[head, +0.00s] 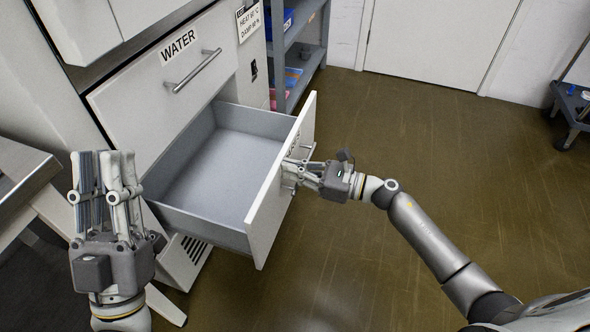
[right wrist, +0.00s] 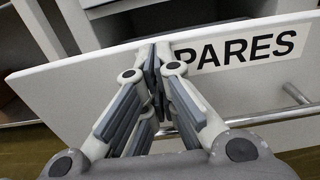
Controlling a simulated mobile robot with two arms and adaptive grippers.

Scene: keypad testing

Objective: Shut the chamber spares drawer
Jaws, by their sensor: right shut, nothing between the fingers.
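The chamber spares drawer (head: 225,165) is pulled well out below the WATER drawer, and its grey inside looks empty. Its white front (head: 262,222) carries a label ending in "PARES" (right wrist: 238,47) and a bar handle (right wrist: 297,93) in the right wrist view. My right gripper (head: 292,170) is shut and empty at the outer face of the front. Its fingertips (right wrist: 155,55) overlap the panel left of the label; whether they touch it is unclear. My left gripper (head: 105,165) is open and empty, fingers up, left of the drawer.
The WATER drawer (head: 140,95) above is shut, with its own bar handle (head: 195,70). A metal bench (head: 25,165) stands at the left. A grey shelf unit (head: 300,45) stands behind. The floor (head: 430,120) to the right is clear up to a dark cart (head: 572,105).

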